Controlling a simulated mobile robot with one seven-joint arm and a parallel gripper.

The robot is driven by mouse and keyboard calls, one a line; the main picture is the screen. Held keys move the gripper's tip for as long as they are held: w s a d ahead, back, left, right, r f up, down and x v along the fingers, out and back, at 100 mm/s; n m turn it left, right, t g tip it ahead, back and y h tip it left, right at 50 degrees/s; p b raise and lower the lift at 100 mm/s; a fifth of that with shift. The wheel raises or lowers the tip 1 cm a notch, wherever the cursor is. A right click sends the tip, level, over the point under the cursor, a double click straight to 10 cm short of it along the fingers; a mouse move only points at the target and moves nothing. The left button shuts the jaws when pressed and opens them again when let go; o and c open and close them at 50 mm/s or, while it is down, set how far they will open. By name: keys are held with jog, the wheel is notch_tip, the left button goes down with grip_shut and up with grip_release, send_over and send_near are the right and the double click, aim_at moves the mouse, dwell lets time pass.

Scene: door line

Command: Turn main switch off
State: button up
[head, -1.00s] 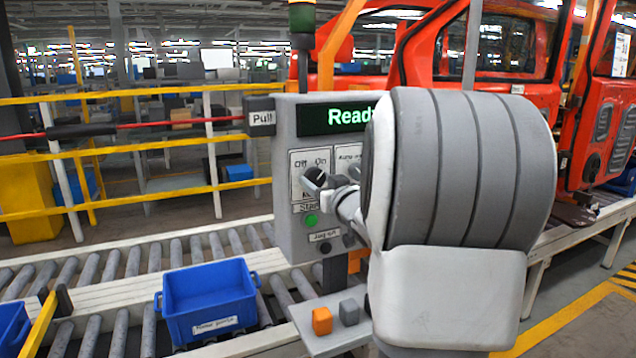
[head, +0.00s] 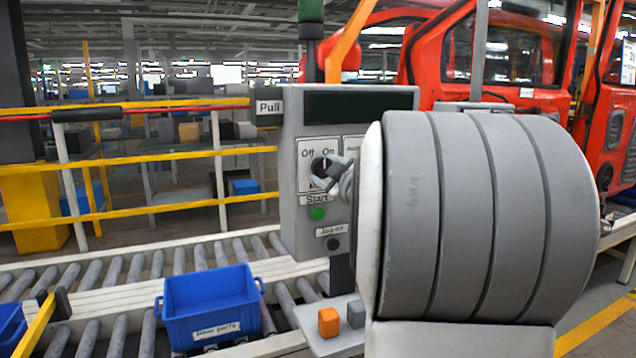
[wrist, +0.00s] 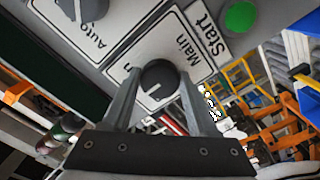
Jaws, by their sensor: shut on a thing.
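The main switch is a black rotary knob (wrist: 160,82) on a white plate labelled Main, with Off and On at its top in the head view. My gripper (wrist: 158,88) is shut on the knob, one finger on each side of it in the wrist view. In the head view the knob (head: 322,166) shows at my fingertips, and my arm hides the panel's right part. The control panel (head: 290,215) is grey, and its display (head: 345,107) is dark. In the wrist view the knob's pale mark is partly visible.
A green Start button (head: 318,213) and a black Jog button (head: 333,243) sit below the switch. A second knob (wrist: 88,8) marked Auto is beside it. A blue bin (head: 210,305) stands on the roller conveyor (head: 100,275). A red pull cord runs left of the panel.

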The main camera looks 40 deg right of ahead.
jog(key=n+b, duration=0.5)
jog(key=n, duration=0.3)
jog(key=shift+n, duration=0.3)
jog(key=shift+r+b, duration=0.1)
jog(key=shift+b, duration=0.2)
jog(key=o, duration=1.4)
jog(key=shift+c, duration=0.2)
jog(key=shift+s, duration=0.2)
